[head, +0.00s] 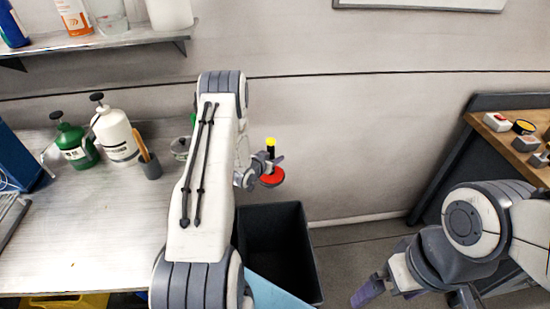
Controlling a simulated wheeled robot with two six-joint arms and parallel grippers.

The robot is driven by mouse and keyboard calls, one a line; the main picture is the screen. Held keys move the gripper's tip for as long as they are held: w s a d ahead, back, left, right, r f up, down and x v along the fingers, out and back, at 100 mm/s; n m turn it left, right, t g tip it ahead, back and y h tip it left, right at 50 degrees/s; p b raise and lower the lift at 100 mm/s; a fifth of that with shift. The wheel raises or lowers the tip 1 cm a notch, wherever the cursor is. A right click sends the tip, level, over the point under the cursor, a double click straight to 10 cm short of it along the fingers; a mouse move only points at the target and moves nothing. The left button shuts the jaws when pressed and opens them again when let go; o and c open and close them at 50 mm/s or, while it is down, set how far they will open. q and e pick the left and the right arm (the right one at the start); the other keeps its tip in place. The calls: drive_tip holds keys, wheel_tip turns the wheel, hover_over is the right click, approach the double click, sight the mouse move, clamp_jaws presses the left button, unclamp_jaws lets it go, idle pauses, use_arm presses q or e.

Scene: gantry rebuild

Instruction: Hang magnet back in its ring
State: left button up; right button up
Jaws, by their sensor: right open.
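The magnet (271,177) appears as a red disc with a dark stem and a yellow top, above the dark bin at the centre. My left gripper (270,164) is at its stem, shut on it, and holds it upright in the air in front of the wall. My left arm hides part of the bench behind it. I cannot make out a ring in this view. My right gripper (375,290) is low at the right, above the floor and away from the magnet; it is open and partly cut off by the lower edge.
A dark open bin (312,262) stands below the magnet. The bench (80,235) at the left carries a green bottle (73,143), a white bottle (116,135) and a pencil cup (150,166). A shelf (95,40) hangs above. A wooden board (520,158) with small items is at the right.

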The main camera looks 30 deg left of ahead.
use_arm(q)
drive_tip(key=o, duration=0.3)
drive_tip(key=shift+s, duration=0.1)
